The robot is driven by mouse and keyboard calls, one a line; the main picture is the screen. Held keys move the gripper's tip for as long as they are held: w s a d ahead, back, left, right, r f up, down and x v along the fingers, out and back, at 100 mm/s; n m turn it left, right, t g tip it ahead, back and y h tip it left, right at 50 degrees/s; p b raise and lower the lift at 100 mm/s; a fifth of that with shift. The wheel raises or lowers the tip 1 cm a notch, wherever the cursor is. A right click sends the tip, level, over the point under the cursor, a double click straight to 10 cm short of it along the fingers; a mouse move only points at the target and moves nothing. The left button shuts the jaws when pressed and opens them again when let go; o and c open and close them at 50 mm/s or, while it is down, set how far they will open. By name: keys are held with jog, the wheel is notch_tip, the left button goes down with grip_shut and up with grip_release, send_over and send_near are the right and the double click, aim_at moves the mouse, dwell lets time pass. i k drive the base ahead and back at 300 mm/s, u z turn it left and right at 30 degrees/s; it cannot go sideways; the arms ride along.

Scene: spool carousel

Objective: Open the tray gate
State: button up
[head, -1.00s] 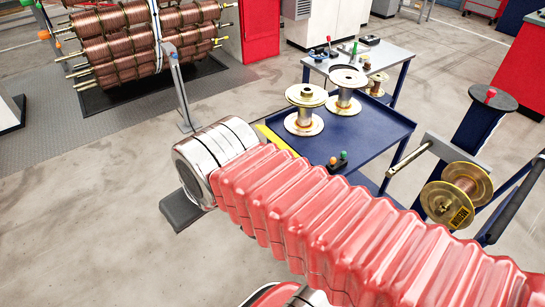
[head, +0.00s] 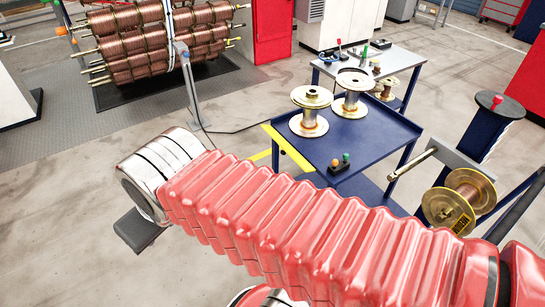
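A yellow bar (head: 287,146), which looks like the tray gate, runs along the tray's left edge. A second yellow strip shows just left of it; I cannot tell if they join. My gripper (head: 140,231) shows only as a dark grey block below the silver wrist at left, apart from the bar. Its fingers cannot be made out.
A small box with green and orange buttons (head: 340,163) sits at the tray's near edge. A spool (head: 455,205) hangs on a stand at right. A carousel of copper spools (head: 150,45) stands at the upper left, with a grey post (head: 187,85) beside it. Open floor lies at left.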

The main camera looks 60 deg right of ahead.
aim_at(287, 148)
jog(key=z, duration=0.05)
jog(key=i, duration=0.95)
jog(key=u, duration=0.05)
